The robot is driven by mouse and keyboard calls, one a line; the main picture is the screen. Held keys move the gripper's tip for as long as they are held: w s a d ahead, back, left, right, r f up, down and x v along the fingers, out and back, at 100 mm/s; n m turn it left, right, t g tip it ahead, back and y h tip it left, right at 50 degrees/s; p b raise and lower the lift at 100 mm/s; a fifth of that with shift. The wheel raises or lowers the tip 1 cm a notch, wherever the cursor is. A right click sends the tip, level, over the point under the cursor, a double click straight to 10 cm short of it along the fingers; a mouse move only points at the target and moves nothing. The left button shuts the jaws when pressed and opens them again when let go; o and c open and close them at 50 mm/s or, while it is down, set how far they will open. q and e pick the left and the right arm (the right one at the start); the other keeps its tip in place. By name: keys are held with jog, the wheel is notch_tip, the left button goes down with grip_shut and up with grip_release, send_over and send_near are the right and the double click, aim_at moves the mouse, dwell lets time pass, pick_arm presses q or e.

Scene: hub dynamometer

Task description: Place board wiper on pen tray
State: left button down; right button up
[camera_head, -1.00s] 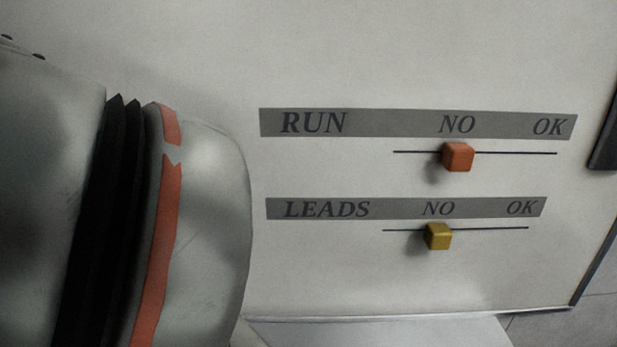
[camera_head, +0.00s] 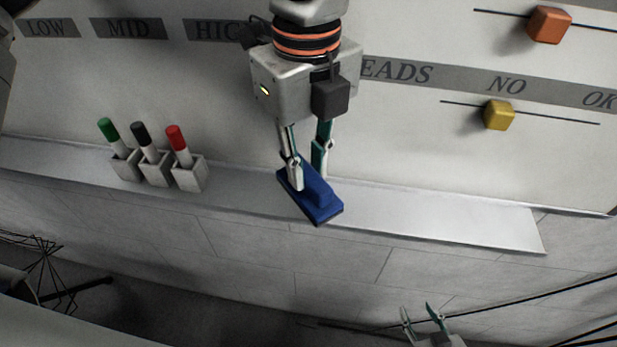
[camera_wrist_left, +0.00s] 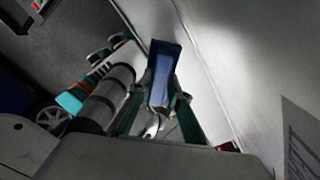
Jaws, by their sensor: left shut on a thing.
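The blue board wiper (camera_head: 322,200) is between the fingers of my left gripper (camera_head: 306,168), which is shut on it. It lies at a slant over the pale pen tray (camera_head: 430,217), its near end reaching past the tray's front edge. I cannot tell whether it touches the tray. In the left wrist view the wiper (camera_wrist_left: 162,62) sticks out beyond the fingers of my left gripper (camera_wrist_left: 160,105), close to a pale surface. My right gripper (camera_head: 422,312) is low at the bottom edge, empty, with its fingers apart.
Three holders with a green, a black and a red marker (camera_head: 185,160) stand on the tray left of the wiper. The tray right of the wiper is clear. An orange slider (camera_head: 549,25) and a yellow slider (camera_head: 499,115) sit on the whiteboard above.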

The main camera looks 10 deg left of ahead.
aim_at(307, 172)
pick_arm(q)
notch_tip(307, 172, down, 4)
jog(key=shift+r, duration=0.15)
jog(key=shift+w+f, duration=0.2)
jog(key=shift+f, duration=0.3)
jog(key=shift+f, duration=0.1)
jog(key=shift+f, duration=0.1)
jog(key=c, duration=1.9)
grip_release()
jog(key=shift+f, duration=0.1)
notch_tip(307, 172, up, 13)
jog(key=shift+f, duration=0.2)
